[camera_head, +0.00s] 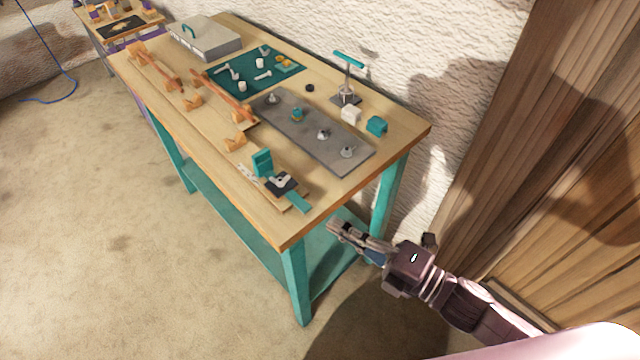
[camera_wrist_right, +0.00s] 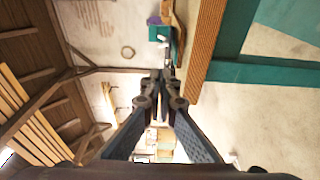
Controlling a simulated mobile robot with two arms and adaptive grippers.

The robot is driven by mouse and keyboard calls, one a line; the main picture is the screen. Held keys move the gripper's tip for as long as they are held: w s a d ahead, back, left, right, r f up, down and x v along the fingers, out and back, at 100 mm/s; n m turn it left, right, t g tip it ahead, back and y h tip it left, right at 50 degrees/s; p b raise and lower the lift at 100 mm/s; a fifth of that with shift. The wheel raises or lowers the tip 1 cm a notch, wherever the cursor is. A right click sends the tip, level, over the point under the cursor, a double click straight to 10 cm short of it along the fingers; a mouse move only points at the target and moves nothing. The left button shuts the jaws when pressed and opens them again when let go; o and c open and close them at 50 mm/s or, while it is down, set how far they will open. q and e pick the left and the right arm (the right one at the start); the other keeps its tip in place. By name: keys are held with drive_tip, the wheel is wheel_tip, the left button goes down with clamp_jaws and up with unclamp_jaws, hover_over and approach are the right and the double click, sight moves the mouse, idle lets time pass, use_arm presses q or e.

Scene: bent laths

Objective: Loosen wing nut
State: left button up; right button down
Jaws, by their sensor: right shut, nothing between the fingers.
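A small pale winged part (camera_head: 281,180), which looks like the wing nut, sits on a dark plate at the near corner of the workbench (camera_head: 340,200). A teal upright block (camera_head: 262,162) stands just behind it and a teal bar (camera_head: 298,202) lies in front. Its exact shape is too small to tell. My right gripper (camera_head: 335,227) is shut and empty, beside the bench's near right edge and apart from the winged part. In the right wrist view the fingers (camera_wrist_right: 162,76) are together, with the bench edge to their right. My left gripper is not in view.
A grey plate (camera_head: 309,132) with several small fittings lies on the bench. A teal mat (camera_head: 225,82) holds loose parts, and bent wooden laths (camera_head: 222,92) lie along the left side. A teal-handled tool (camera_head: 347,80) stands at the back. Wooden panelling (camera_head: 560,150) rises at right.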

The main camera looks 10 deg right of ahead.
sight(298, 197)
drive_tip(key=p+x, duration=0.1)
drive_tip(key=x, duration=0.4)
drive_tip(key=shift+s+a+r, duration=0.1)
drive_tip(key=shift+a+r, duration=0.1)
drive_tip(key=p+x, duration=0.1)
drive_tip(key=x, duration=0.4)
drive_tip(key=shift+d, duration=0.1)
drive_tip(key=w, duration=0.1)
drive_tip(key=w+p, duration=0.1)
drive_tip(key=w, duration=0.1)
drive_tip(key=shift+w+a+f, duration=0.15)
drive_tip(key=shift+a+f, duration=0.05)
drive_tip(key=shift+a, duration=0.05)
drive_tip(key=shift+w, duration=0.45)
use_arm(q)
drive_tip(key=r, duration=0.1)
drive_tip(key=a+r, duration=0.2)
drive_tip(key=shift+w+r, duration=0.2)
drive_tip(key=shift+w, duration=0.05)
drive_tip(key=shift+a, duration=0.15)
use_arm(e)
drive_tip(key=shift+w+d+f, duration=0.1)
drive_tip(key=shift+d, duration=0.05)
